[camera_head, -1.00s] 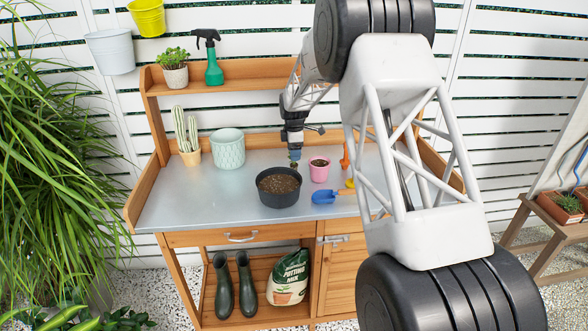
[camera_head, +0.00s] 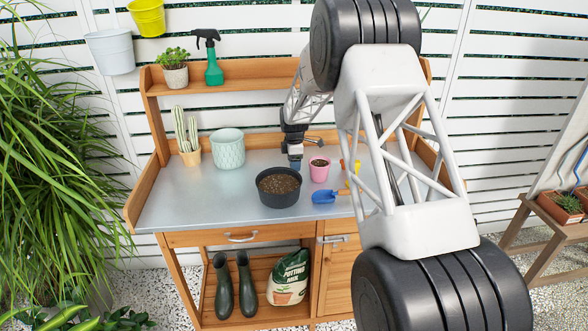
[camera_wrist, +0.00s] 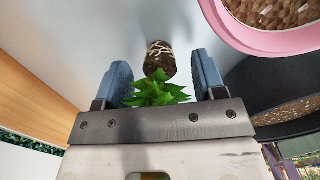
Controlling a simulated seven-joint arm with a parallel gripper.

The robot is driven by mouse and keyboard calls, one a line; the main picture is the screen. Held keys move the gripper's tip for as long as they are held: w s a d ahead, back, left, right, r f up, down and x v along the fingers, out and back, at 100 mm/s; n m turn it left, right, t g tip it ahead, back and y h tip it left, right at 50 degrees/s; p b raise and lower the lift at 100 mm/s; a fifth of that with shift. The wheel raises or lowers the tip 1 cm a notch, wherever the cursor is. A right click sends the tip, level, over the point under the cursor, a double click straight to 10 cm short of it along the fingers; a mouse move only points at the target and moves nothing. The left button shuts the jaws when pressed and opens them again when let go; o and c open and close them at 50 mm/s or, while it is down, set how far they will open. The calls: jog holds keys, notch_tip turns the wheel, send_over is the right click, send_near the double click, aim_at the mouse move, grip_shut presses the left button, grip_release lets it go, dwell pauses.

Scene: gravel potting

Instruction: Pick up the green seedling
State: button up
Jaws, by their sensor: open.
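The green seedling (camera_wrist: 160,94) shows in the wrist view, with pointed green leaves toward me and a dark root ball (camera_wrist: 160,58) laced with pale roots farther out. It lies on the grey metal bench top (camera_head: 190,199). My gripper (camera_wrist: 161,62) is open, with one blue finger on each side of the seedling. A gap shows between each finger and the root ball; whether the leaves touch the fingers I cannot tell. In the head view my gripper (camera_head: 295,164) is low over the bench behind the black pot, and the seedling is hidden there.
The black pot of soil (camera_head: 279,187) stands just in front of my gripper. A pink pot (camera_head: 319,169) is close on the right, with a blue trowel (camera_head: 326,197) before it. A pale green pot (camera_head: 228,149) and a cactus (camera_head: 187,135) stand left. The bench's front left is clear.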

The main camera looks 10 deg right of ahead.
jog(key=shift+c, duration=0.2)
jog(key=c, duration=1)
jog(key=shift+o, duration=0.2)
jog(key=shift+r, duration=0.15)
jog(key=shift+r, duration=4.9)
jog(key=shift+d, duration=0.1)
jog(key=s+d+r, duration=0.4)
jog(key=s+d, duration=0.2)
jog(key=d, duration=0.2)
jog(key=shift+d+r, duration=0.15)
jog(key=shift+d, duration=0.15)
